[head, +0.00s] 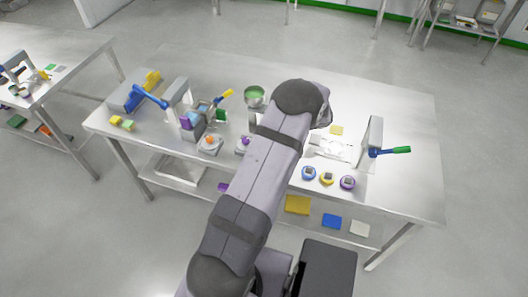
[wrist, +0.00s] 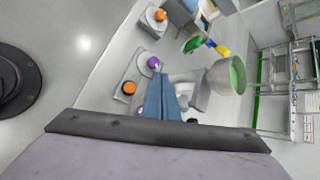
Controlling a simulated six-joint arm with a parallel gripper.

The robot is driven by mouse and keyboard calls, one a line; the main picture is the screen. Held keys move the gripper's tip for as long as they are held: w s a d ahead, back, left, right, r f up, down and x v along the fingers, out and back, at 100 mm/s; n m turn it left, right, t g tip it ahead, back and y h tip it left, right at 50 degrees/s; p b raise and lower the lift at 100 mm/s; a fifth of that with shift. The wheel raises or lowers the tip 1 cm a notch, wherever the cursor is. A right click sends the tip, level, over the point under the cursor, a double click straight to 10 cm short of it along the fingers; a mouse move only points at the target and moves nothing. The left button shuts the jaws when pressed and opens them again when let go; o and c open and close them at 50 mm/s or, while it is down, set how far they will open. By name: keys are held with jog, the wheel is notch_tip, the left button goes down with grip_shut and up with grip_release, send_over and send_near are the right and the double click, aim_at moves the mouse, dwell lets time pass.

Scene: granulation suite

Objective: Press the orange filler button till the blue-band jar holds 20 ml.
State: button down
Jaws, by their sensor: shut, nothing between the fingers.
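An orange button (head: 210,140) on a small grey base stands left of centre on the steel table. A purple button (head: 244,141) sits on a similar base to its right, partly behind my arm. The wrist view shows two orange buttons, one at the top (wrist: 160,15) and one lower left (wrist: 129,87), with a purple button (wrist: 153,62) between them. I cannot tell which orange one is the filler's. My gripper (wrist: 161,76) is shut and empty, its blue fingertips just below the purple button in that picture. Contact is unclear. My arm hides it in the head view. I cannot make out the blue-band jar or its level.
A hopper with green contents (head: 254,94) stands behind the buttons. Blue (head: 308,173), yellow (head: 326,178) and purple (head: 348,182) round dials line the front right. A grey stand with a green-ended handle (head: 400,150) is at right. The table's back right is clear.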

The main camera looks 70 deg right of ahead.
notch_tip(320, 180, down, 7)
jog(key=b, duration=0.3)
jog(key=shift+r+b, duration=0.1)
jog(key=shift+b, duration=0.25)
jog(key=shift+f+b, duration=0.7)
jog(key=shift+f, duration=0.05)
jog(key=shift+f+b, duration=0.9)
jog(key=shift+b, duration=0.2)
dwell(2.0)
dwell(0.3)
jog(key=shift+r+p, duration=0.45)
jog(key=shift+r, duration=0.5)
jog(key=shift+r, duration=0.15)
jog(key=shift+r+p, duration=1.45)
jog(key=shift+r, duration=0.9)
